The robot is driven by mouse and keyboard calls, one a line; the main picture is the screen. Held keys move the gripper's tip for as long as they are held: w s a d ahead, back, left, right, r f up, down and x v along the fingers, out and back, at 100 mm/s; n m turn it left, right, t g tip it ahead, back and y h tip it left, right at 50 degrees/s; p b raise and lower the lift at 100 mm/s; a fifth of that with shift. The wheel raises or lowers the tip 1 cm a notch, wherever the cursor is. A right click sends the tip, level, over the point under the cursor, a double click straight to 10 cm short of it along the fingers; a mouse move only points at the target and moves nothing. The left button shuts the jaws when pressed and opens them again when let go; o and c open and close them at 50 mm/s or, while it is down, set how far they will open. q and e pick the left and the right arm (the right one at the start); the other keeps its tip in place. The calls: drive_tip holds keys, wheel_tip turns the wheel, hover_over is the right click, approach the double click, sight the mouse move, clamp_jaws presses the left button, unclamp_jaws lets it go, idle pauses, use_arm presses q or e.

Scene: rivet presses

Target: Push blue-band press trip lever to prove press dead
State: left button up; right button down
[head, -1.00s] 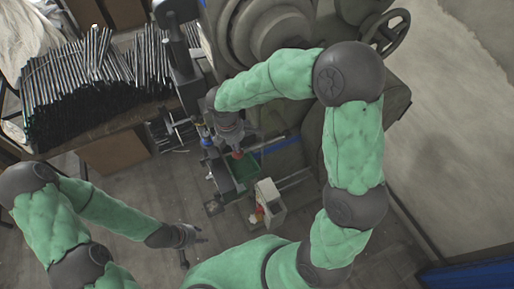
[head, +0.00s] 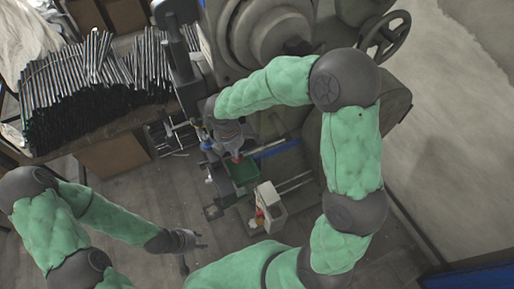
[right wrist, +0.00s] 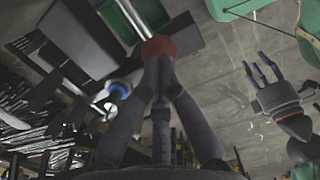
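The trip lever's red knob (right wrist: 158,47) is at the fingertips of my right gripper (right wrist: 160,62) in the right wrist view. Those fingers converge with their tips together, apparently against the knob; I cannot tell whether they touch it. In the head view my right gripper (head: 233,148) points down at the red knob (head: 238,158) in front of the big press (head: 258,30). A blue-ringed part (right wrist: 118,88) is left of the fingers; it also shows in the head view (head: 207,145). My left gripper (head: 190,240) is empty and open, low over the floor.
A green tray (head: 243,172) and a pale box (head: 270,208) with small red and yellow things are just below the knob. A rack of dark rods (head: 95,85) stands at left. A handwheel (head: 384,36) juts out at upper right. Floor around my left gripper is clear.

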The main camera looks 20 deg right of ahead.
sight(236, 161)
drive_tip(key=shift+f, duration=0.15)
drive_tip(key=shift+a+f+b, duration=0.1)
drive_tip(key=shift+f+b, duration=0.45)
drive_tip(key=shift+f, duration=0.25)
drive_tip(key=shift+f+b, duration=0.5)
drive_tip(key=shift+f, duration=0.4)
drive_tip(key=shift+f+b, duration=0.55)
drive_tip(key=shift+f, duration=0.45)
